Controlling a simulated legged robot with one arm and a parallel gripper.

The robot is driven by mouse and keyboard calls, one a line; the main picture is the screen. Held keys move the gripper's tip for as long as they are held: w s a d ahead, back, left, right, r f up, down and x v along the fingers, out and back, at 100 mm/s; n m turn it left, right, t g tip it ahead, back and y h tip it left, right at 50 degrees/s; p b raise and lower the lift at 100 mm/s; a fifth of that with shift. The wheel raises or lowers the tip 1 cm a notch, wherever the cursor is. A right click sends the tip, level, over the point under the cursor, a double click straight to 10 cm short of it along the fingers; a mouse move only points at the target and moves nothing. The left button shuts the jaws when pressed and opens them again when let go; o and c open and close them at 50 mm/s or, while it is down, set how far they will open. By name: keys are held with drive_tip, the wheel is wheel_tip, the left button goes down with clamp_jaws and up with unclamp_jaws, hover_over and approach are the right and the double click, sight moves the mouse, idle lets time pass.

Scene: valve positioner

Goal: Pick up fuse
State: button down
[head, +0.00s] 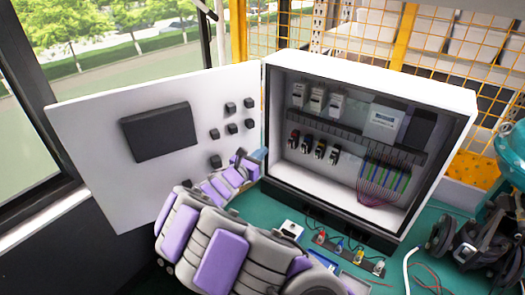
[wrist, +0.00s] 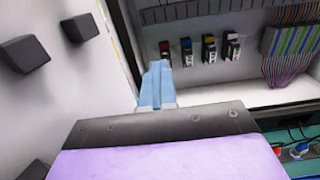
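My gripper (head: 259,156) is in front of the open cabinet, near its left edge and the hinge side of the door. In the wrist view its light blue fingers (wrist: 156,84) lie side by side with no clear gap, and nothing shows between them. Several small black modules with coloured tops hang in a row inside the cabinet (head: 307,145); in the wrist view the red-topped one (wrist: 165,48) is nearest the fingertips, apart from them. A row of coloured plug-like pieces (head: 339,246) stands on the green bench. I cannot tell which of these is the fuse.
The white cabinet door (head: 85,150) stands open to the left, with a dark panel and several black knobs (head: 231,107). Wires (head: 375,190) hang inside the cabinet at right. The cabinet floor before the modules looks clear.

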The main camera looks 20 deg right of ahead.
drive_tip(key=shift+c, duration=1.9)
unclamp_jaws()
drive_tip(key=shift+a, duration=0.15)
